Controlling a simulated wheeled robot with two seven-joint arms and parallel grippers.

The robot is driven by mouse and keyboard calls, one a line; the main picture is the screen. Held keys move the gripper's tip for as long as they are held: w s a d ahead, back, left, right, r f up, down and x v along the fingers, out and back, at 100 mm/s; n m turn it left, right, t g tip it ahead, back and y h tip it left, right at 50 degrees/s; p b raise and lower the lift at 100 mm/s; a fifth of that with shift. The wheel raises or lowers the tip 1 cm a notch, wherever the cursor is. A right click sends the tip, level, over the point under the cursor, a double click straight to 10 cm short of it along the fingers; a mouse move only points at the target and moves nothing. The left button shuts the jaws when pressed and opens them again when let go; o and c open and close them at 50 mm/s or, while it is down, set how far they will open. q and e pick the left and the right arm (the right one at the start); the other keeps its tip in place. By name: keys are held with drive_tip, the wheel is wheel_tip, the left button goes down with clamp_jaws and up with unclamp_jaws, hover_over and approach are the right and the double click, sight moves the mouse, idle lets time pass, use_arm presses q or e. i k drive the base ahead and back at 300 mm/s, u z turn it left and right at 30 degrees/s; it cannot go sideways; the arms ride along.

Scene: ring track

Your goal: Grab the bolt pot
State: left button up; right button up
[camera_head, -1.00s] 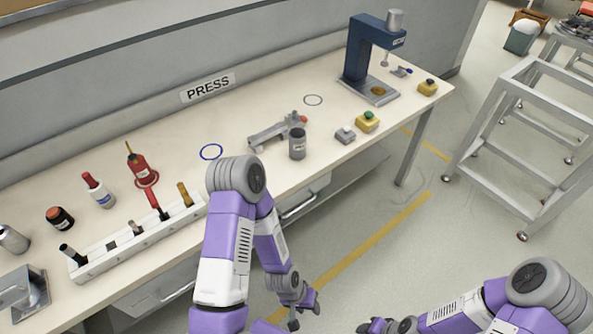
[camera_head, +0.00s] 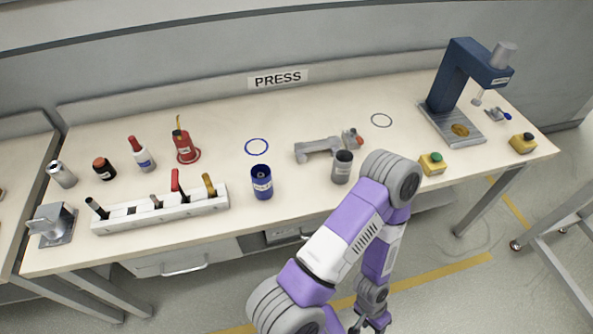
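Two pots stand upright near the table's front edge. One is a blue pot (camera_head: 261,183) with a white label, in front of a blue ring mark. The other is a grey pot (camera_head: 342,167) to its right, beside a grey fixture. Their labels are too small to read, so I cannot tell which is the bolt pot. My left gripper (camera_head: 368,325) hangs low in front of the table, below both pots and apart from them. It is partly cut off by the bottom edge, and its finger opening is unclear. My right gripper is out of view.
A white tool rack (camera_head: 160,211) and several bottles stand on the left of the table (camera_head: 225,125). The grey fixture (camera_head: 322,147) lies behind the grey pot. A blue press (camera_head: 455,85) and yellow button boxes are on the right. My left elbow overlaps the table's front edge.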

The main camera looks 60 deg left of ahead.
sight(262, 188)
drive_tip(key=i, duration=0.8)
drive_tip(key=u, duration=2.55)
